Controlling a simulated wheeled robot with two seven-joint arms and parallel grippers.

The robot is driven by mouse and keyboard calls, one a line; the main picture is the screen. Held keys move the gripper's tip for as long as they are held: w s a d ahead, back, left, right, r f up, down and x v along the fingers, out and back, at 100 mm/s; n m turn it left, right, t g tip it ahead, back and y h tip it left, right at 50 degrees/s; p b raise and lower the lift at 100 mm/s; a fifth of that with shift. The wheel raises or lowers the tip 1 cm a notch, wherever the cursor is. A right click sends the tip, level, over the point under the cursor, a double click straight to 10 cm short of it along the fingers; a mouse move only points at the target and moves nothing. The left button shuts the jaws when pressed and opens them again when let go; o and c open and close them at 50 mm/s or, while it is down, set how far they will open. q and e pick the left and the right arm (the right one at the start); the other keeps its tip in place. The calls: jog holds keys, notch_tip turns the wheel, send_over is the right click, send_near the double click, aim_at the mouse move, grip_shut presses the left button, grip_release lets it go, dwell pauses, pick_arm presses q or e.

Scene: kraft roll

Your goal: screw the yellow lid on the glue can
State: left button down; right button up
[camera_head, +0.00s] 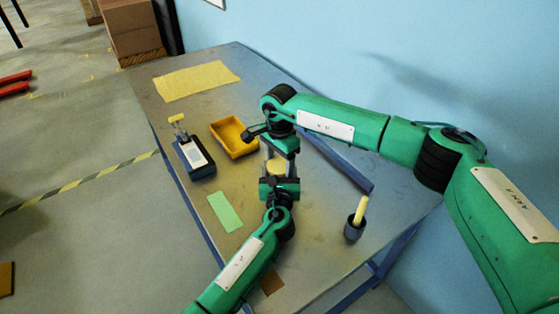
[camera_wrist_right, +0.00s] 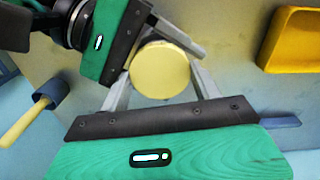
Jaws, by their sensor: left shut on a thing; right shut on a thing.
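The yellow lid (camera_head: 277,166) shows as a small disc between my two grippers near the middle of the table. In the right wrist view the round yellow lid (camera_wrist_right: 161,70) is seen from above, between the fingers of my right gripper (camera_wrist_right: 160,80). My left gripper (camera_head: 279,175) comes from the front and is shut at the same spot, with its fingers around the glue can. The right gripper (camera_head: 279,158) comes from the far side and is shut on the lid. The can is hidden below the lid, so I cannot tell how the lid sits on it.
A yellow tray (camera_head: 246,152) and a dark blue labelled device (camera_head: 195,156) stand to the left. A dark cup (camera_head: 353,231) with a yellow-handled tool stands at the right. A blue bar (camera_head: 345,166) lies behind. A green sheet (camera_head: 224,212) and a yellow mat (camera_head: 195,80) lie flat.

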pick_arm(q)
jog(key=shift+d, duration=0.15)
pick_arm(e)
jog(key=shift+r, duration=0.1)
jog(key=o, duration=1)
jog(key=shift+o, duration=0.4)
pick_arm(q)
jog(key=shift+a, duration=0.25)
jog(key=shift+f, duration=0.1)
pick_arm(e)
notch_tip(320, 180, up, 4)
jog(key=shift+f, duration=0.2)
jog(key=shift+r, duration=0.45)
pick_arm(q)
jog(key=shift+d, duration=0.1)
pick_arm(e)
jog(key=shift+o, duration=0.4)
